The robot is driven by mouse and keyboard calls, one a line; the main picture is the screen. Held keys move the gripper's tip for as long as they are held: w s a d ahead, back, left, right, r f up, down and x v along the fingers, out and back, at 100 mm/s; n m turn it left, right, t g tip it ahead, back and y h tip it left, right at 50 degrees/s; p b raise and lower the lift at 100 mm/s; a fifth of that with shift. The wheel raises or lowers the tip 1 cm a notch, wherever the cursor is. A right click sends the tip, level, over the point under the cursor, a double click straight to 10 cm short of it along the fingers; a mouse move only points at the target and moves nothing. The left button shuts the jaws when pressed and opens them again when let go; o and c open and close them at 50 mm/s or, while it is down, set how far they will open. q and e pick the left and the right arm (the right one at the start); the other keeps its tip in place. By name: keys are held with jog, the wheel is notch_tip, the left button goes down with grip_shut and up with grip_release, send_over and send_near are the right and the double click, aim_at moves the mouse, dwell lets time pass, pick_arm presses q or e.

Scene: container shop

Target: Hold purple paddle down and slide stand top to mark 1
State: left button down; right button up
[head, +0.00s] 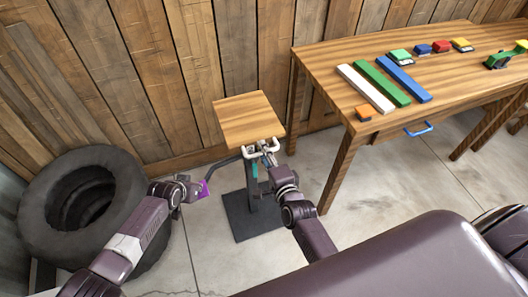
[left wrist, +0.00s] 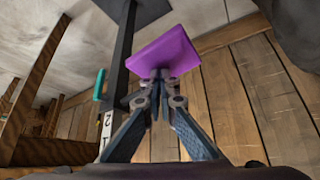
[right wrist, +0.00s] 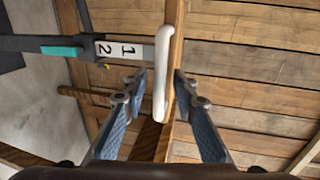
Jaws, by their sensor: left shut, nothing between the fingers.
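The stand has a square wooden top (head: 248,118), a dark post and a flat base (head: 243,222). A white handle (head: 262,149) sits at the top's front edge and also shows in the right wrist view (right wrist: 166,70). Labels 1 and 2 (right wrist: 118,50) are on the post near the top, beside a teal piece (right wrist: 62,51). The purple paddle (head: 204,190) is low, left of the post. My left gripper (left wrist: 160,76) is shut and empty, fingertips at the paddle (left wrist: 162,52); contact is unclear. My right gripper (right wrist: 160,76) is open, its fingers on either side of the handle.
A wooden table (head: 340,120) stands right of the stand, with a blue drawer handle (head: 418,130) and coloured bars and blocks on it. Stacked black tyres (head: 40,225) stand at the left. A plank wall is close behind. Bare concrete floor lies in front.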

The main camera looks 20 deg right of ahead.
pick_arm(q)
jog(key=shift+s, duration=0.1)
pick_arm(e)
grip_shut()
pick_arm(q)
jog(key=shift+f, duration=0.1)
pick_arm(e)
jog(key=shift+f, duration=0.1)
notch_tip(320, 180, down, 6)
dwell(0.5)
jog(key=shift+s, duration=0.1)
grip_release()
